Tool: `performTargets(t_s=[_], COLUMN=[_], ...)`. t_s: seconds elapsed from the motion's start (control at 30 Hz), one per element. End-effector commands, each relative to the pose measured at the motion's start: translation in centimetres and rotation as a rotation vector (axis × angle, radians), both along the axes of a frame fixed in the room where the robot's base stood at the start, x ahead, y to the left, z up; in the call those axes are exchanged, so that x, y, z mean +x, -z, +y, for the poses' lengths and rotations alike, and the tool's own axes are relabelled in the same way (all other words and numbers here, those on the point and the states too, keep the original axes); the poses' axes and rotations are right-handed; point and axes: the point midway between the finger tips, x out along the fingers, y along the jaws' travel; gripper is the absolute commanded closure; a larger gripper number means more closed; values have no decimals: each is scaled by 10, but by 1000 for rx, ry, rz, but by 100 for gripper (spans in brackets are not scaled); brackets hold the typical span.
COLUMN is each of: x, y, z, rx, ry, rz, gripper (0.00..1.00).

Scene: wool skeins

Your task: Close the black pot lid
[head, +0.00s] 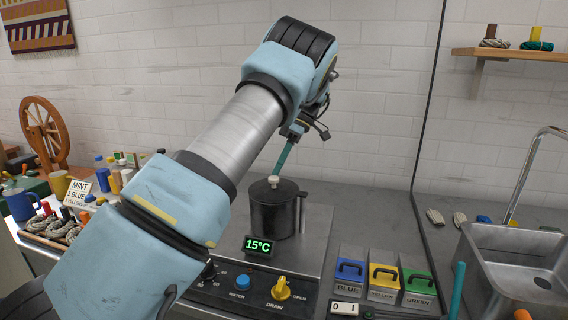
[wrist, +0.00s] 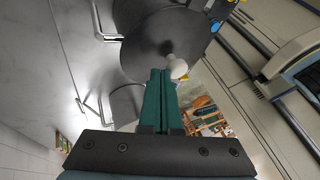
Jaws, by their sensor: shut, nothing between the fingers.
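The black pot (head: 272,216) stands upright on the metal station in the middle of the head view. Its dark round lid (head: 286,188) lies over the top and looks about level, with a pale knob (head: 274,181) on it. In the wrist view the lid (wrist: 148,42) is a dark disc, with the white knob (wrist: 177,67) near its lower edge. My gripper (head: 277,172) has its teal fingers together, pointing down just above the knob. In the wrist view the fingertips of my gripper (wrist: 161,72) are close beside the knob; contact is unclear.
A 15°C display (head: 258,246), a blue water button (head: 243,282) and a yellow drain knob (head: 281,288) are in front of the pot. Blue, yellow and green handled boxes (head: 384,282) stand to the right, before a sink (head: 490,262). Yarn skeins (head: 48,228) lie at left.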

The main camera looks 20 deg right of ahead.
Motion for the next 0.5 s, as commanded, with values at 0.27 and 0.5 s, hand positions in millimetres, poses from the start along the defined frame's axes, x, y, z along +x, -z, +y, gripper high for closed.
performTargets(t_s=[0.27, 0.5], x=[-4, -4], y=[-1, 0], z=[6, 7], rx=[-1, 0], ry=[3, 4], rz=[-2, -1], gripper=[100, 100])
